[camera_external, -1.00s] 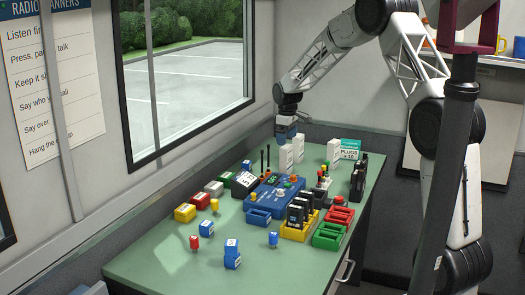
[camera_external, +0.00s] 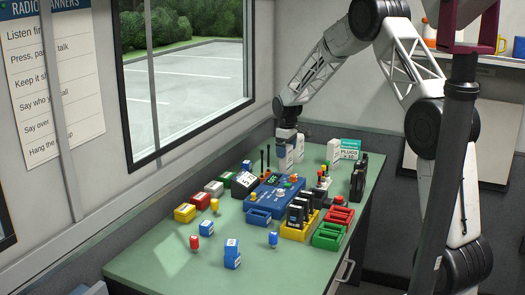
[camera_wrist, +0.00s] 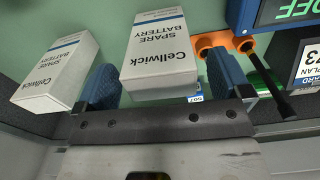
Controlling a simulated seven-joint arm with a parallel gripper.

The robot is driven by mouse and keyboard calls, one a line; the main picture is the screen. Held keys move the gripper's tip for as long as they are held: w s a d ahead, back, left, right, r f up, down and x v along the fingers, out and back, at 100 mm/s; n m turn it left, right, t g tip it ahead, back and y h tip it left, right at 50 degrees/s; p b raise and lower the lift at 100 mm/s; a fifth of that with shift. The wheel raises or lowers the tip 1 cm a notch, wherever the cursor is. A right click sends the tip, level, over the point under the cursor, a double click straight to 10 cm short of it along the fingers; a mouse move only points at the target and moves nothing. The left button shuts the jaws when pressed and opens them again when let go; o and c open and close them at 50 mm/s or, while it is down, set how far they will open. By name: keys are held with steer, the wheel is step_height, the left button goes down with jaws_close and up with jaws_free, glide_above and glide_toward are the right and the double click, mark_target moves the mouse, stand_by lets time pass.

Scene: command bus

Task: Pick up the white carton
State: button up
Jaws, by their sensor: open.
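A white carton printed "Cellwick SPARE BATTERY" (camera_wrist: 160,50) stands between the two blue fingers of my gripper (camera_wrist: 164,82) in the wrist view. The fingers are apart, one on each side of it; I cannot tell whether either touches it. In the external view this carton (camera_external: 284,160) is under my gripper (camera_external: 286,142), which partly covers it. A second white carton of the same kind (camera_wrist: 60,72) stands just left of the left finger in the wrist view. Another white carton (camera_external: 333,152) stands farther right on the green table in the external view.
A blue console (camera_external: 266,199) with a green display sits in front of the cartons. Orange-based black antennas (camera_wrist: 262,75) rise close by the right finger. A teal "PLUGS" box (camera_external: 350,148) stands at the back right. The green table's (camera_external: 150,262) front left is clear.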

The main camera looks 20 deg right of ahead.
steer(key=shift+f, duration=0.3)
stand_by(0.4)
steer(key=c, duration=1.1)
steer(key=shift+o, duration=0.2)
steer(key=shift+r, duration=5)
